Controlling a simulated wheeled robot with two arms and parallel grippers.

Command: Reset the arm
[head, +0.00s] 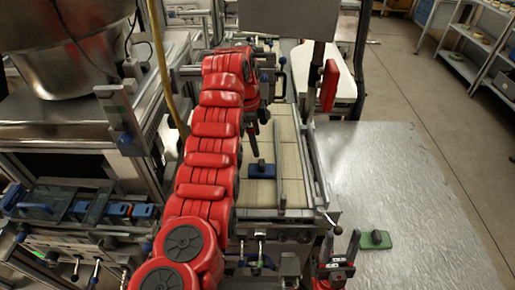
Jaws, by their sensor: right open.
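My right gripper (340,244) shows low in the head view, right of centre, by the left edge of the metal-topped table.
The metal tabletop (410,190) is largely bare. A blue block (262,170) sits on the pale conveyor surface (289,165). A red part (330,85) stands beside a dark post. A steel bowl-like machine (75,50) fills the upper left. Shelves (470,40) stand at the upper right.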

